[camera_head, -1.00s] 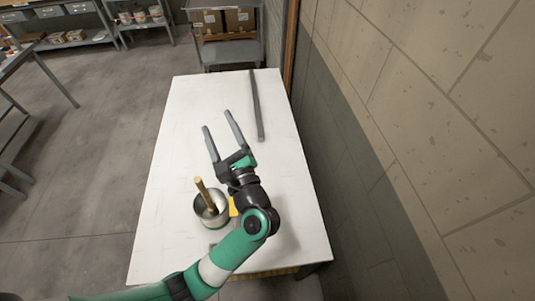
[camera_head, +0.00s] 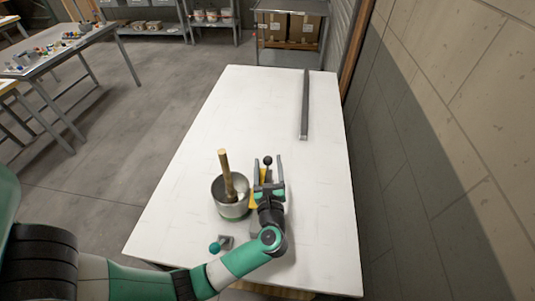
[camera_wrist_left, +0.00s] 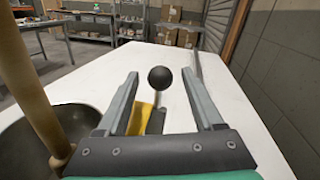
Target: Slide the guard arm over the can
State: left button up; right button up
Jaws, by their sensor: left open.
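In the left wrist view the knob (camera_wrist_left: 159,77) shows between the two fingers, with no visible contact. The yellow part (camera_wrist_left: 140,118) lies below it. My right gripper is not in view.
A long grey bar (camera_head: 305,105) lies at the back right of the white table (camera_head: 240,110). The table's middle and back are otherwise clear. A wall stands at right.

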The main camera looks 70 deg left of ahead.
pick_arm(q)
jog(key=x, duration=0.4)
jog(key=shift+w+a, duration=0.15)
jog(key=shift+a, duration=0.25)
grip_shut()
dwell(1.0)
